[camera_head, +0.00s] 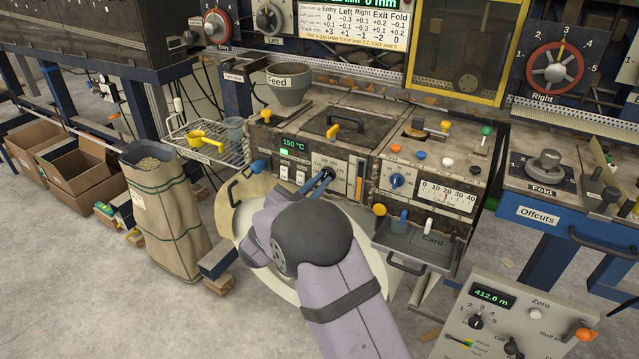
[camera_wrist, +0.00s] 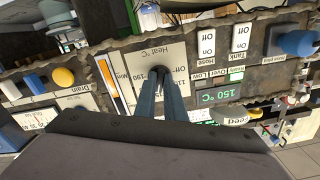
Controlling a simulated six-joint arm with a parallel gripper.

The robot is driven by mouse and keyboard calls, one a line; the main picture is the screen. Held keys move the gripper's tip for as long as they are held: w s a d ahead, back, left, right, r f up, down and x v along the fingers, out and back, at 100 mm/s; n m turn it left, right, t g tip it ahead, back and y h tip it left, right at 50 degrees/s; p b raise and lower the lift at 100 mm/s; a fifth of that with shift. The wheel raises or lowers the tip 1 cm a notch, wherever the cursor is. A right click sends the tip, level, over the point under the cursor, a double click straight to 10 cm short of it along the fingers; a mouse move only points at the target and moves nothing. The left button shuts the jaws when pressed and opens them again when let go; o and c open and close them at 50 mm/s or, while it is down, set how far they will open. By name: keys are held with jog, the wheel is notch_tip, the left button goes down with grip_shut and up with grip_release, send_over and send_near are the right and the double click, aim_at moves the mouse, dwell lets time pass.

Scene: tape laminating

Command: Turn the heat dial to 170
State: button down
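The heat dial (camera_wrist: 162,73) is a small black knob on a pale plate marked "Heat °C", with Off, 110 and 190 legible around it. In the head view the dial (camera_head: 328,174) sits on the front panel, partly hidden by my gripper (camera_head: 322,180). The green display (camera_head: 293,146) above left reads 150 °C; it shows upside down in the wrist view (camera_wrist: 217,96). My gripper's two blue-grey fingers (camera_wrist: 162,80) reach the dial, their tips on either side of it with a gap behind. Whether they press on it I cannot tell. The dial's pointer is hidden.
Switches (camera_head: 292,174) stand left of the dial, and a blue knob (camera_head: 260,167) lies farther left. An orange gauge strip (camera_head: 360,178) and a yellow Drain knob (camera_wrist: 64,77) are on the other side. The Card tray (camera_head: 425,243) juts out at lower right.

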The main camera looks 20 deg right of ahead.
jog(key=shift+f+m+b, duration=0.15)
jog(key=shift+m+b, duration=0.25)
jog(key=shift+b, duration=0.2)
jog(key=m+b, duration=0.7)
jog(key=b, duration=0.1)
jog(key=shift+b, duration=0.3)
jog(key=c, duration=1.8)
grip_release()
jog(key=shift+r, duration=0.2)
jog(key=shift+a, duration=0.1)
